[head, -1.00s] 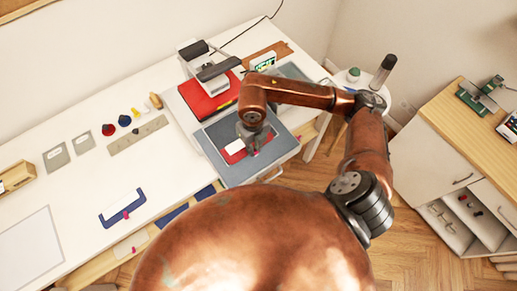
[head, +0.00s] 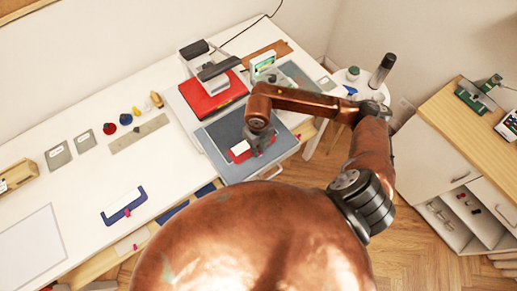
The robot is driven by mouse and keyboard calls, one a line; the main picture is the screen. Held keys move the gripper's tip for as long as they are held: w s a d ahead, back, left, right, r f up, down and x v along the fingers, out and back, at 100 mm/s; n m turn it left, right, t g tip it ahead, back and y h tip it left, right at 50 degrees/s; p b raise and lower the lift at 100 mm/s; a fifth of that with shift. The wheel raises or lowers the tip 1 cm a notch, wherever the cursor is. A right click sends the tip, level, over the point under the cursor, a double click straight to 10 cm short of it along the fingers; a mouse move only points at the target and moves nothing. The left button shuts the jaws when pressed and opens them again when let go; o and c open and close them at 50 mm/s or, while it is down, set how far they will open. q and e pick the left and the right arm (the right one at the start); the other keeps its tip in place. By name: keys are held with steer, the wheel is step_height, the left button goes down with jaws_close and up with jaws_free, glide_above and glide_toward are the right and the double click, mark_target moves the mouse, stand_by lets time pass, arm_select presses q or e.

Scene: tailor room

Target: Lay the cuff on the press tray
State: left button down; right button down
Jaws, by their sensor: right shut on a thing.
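The cuff (head: 240,149) is red with a white panel and a small pink tab. It is over the grey press tray (head: 232,173), in front of the press, partly hidden by my right gripper. My right gripper (head: 259,147) points down over the tray and is shut on the cuff. From this angle I cannot tell whether the cuff touches the tray. My left gripper is not in view.
The press (head: 207,92) with its red plate stands behind the tray. A blue-and-white piece (head: 123,205) with a pink tab lies on the white table at left. Spools, a ruler (head: 139,135) and grey cards lie further back. A side table (head: 352,78) stands at right.

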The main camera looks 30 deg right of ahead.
steer(key=c, duration=2)
jaws_free()
steer(key=shift+o, duration=0.2)
steer(key=shift+r+p, duration=0.25)
steer(key=shift+p, duration=0.1)
step_height(320, 180, up, 12)
steer(key=b, duration=0.2)
steer(key=shift+f, duration=0.1)
